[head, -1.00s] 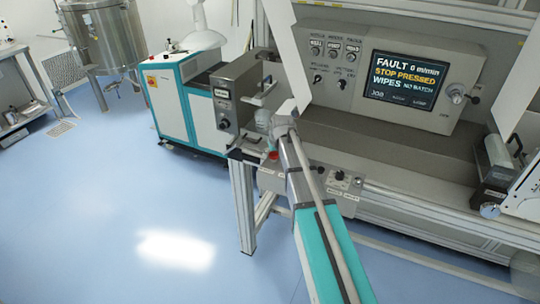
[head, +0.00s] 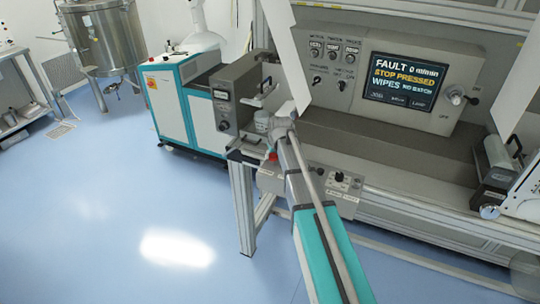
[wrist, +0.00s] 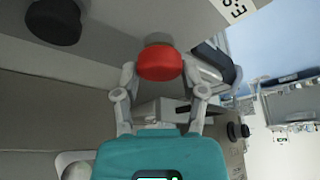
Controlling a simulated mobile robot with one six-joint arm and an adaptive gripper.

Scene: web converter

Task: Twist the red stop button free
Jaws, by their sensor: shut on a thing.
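The red stop button (wrist: 160,64) is a round red mushroom head on a grey collar, in the upper middle of the wrist view. My gripper (wrist: 160,74) has its two fingers on either side of the red head and is shut on it. In the head view a small part of the red button (head: 271,158) shows beside my arm, on the front of the machine. My arm hides most of the gripper there. The display (head: 405,82) reads "FAULT 0 m/min, STOP PRESSED, WIPES NO BATCH".
A black knob (wrist: 54,22) sits left of the button in the wrist view. A small panel with knobs (head: 338,182) is right of my arm. White guard panels (head: 284,50) hang above. The blue floor (head: 120,220) is clear at the left.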

